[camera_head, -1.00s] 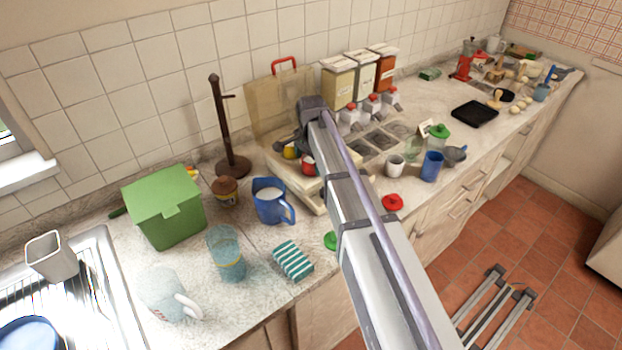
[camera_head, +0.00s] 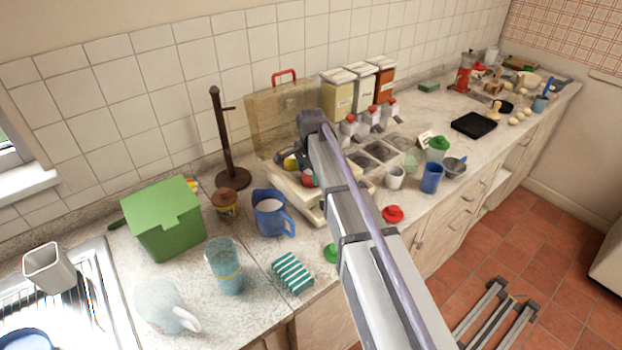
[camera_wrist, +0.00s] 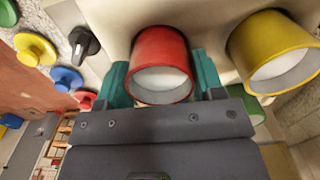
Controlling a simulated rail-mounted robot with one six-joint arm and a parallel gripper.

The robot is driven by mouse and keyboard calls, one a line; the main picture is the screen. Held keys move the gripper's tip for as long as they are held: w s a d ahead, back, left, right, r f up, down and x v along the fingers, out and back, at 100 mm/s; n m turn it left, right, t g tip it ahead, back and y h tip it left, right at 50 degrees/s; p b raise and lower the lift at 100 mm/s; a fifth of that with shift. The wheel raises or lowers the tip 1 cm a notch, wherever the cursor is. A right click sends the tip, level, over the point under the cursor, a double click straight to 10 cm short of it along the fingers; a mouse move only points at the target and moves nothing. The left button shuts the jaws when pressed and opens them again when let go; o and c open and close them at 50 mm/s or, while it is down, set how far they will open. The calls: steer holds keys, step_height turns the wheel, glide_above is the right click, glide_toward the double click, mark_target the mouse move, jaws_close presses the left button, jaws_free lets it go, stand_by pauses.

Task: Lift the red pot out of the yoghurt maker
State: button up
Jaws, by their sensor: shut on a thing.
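The red pot (camera_wrist: 160,52), open and holding white stuff, is between the teal fingers of my gripper (camera_wrist: 163,76) in the wrist view. The fingers are shut on its sides. A small part of the red pot (camera_head: 308,178) shows below my gripper in the head view. The cream yoghurt maker (camera_head: 309,213) is around and under it, largely hidden by my arm. A yellow pot (camera_wrist: 272,50) stands beside the red one, with part of a green pot (camera_wrist: 246,104) below it. I cannot tell whether the red pot's bottom is clear of its seat.
A blue jug (camera_head: 268,212) stands just left of the yoghurt maker, with a brown stand (camera_head: 226,140) behind. A tinted raised panel (camera_head: 265,118) and canisters (camera_head: 338,95) are at the back. A red lid (camera_head: 393,214) lies near the front edge.

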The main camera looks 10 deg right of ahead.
steer(key=shift+r, duration=0.2)
step_height(320, 180, up, 10)
steer(key=p, duration=1)
steer(key=shift+f, duration=0.15)
